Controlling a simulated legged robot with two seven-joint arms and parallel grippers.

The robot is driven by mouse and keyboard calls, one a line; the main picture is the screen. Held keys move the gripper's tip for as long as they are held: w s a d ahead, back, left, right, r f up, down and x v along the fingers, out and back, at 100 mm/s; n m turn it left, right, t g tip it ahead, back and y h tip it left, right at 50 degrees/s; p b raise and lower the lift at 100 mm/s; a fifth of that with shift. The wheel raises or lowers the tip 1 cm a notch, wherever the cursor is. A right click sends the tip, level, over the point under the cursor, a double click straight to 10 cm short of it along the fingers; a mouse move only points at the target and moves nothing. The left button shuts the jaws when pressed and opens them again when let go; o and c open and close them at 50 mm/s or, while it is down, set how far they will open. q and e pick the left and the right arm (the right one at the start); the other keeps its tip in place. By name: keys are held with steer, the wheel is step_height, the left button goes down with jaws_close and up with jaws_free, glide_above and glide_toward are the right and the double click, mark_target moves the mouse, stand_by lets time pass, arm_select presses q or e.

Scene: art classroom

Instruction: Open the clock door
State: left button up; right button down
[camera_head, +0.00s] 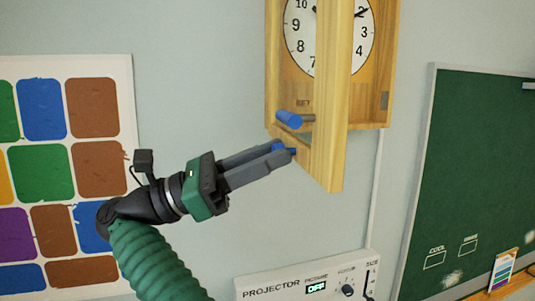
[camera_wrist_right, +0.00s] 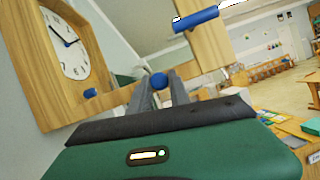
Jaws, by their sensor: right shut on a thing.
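The wooden wall clock (camera_head: 272,65) has a white face with black numerals. Its door (camera_head: 330,120) stands swung out from the case, edge-on in the head view. The clock case also shows at left in the wrist view (camera_wrist_right: 28,62), with the door (camera_wrist_right: 209,45) at upper right. A blue cylinder (camera_head: 288,119) with a grey stem sticks out left of the door. My right gripper (camera_head: 284,153) is shut on a blue knob (camera_wrist_right: 159,80) by the door's lower part; the fingers partly hide it. My left gripper is out of view.
A projector panel (camera_head: 270,282) with a switch and dial is below the clock. A green chalkboard (camera_head: 470,150) is at right, a colour-swatch poster (camera_head: 125,75) at left. A small blue peg (camera_wrist_right: 90,93) shows by the clock case. Bare wall surrounds the clock.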

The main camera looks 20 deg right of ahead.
steer(key=shift+d+r, duration=0.15)
steer(key=shift+r, duration=0.1)
steer(key=shift+s+d, duration=0.1)
steer(key=shift+d, duration=0.05)
steer(key=c, duration=1.6)
jaws_free()
steer(key=shift+d, duration=0.15)
steer(key=o, duration=0.4)
steer(key=shift+d+f, duration=0.2)
arm_select(q)
steer(key=shift+d+r, duration=0.1)
steer(key=shift+d, duration=0.4)
arm_select(e)
steer(key=shift+a, duration=0.1)
